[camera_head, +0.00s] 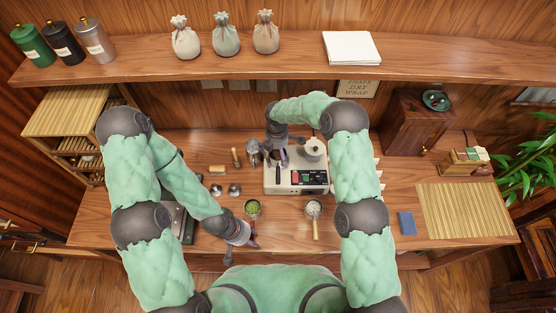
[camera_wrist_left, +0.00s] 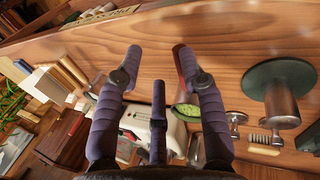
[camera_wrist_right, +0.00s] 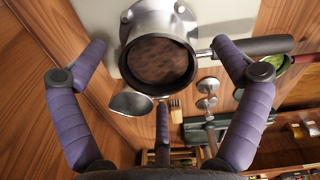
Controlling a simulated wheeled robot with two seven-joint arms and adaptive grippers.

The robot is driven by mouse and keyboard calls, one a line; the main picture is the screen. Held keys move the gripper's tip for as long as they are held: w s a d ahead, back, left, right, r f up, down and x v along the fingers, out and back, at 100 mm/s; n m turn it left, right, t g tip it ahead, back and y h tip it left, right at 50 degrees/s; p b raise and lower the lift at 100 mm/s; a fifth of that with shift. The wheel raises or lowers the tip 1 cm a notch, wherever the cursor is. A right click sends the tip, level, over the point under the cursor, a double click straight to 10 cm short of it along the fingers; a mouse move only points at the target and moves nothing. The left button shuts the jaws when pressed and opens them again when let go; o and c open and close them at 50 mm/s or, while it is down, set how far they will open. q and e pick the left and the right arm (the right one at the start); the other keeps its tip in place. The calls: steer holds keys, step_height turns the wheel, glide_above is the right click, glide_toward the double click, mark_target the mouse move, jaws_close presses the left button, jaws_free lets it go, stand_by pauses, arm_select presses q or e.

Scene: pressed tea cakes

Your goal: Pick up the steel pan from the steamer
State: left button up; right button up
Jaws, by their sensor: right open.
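The steel pan (camera_wrist_right: 160,62), a round cup with brown tea inside and a dark handle, stands on the pale steamer (camera_wrist_right: 108,55) in the right wrist view. In the head view the steamer (camera_head: 283,184) is mid-table and the pan (camera_head: 281,158) is partly hidden by my right gripper (camera_head: 279,146). That gripper (camera_wrist_right: 158,47) is open above the pan, one finger on each side, apart from its wall; the handle reaches right behind one finger. My left gripper (camera_head: 248,238) is low at the table's front edge, open and empty in the left wrist view (camera_wrist_left: 158,52).
A green-filled bowl (camera_head: 252,208) and a strainer with a handle (camera_head: 313,209) lie in front of the steamer. A wooden cabinet (camera_head: 411,120) and slatted mat (camera_head: 464,211) are right.

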steer(key=shift+f, duration=0.8)
steer(key=shift+c, duration=0.3)
steer(key=c, duration=1.4)
steer(key=shift+r, duration=0.2)
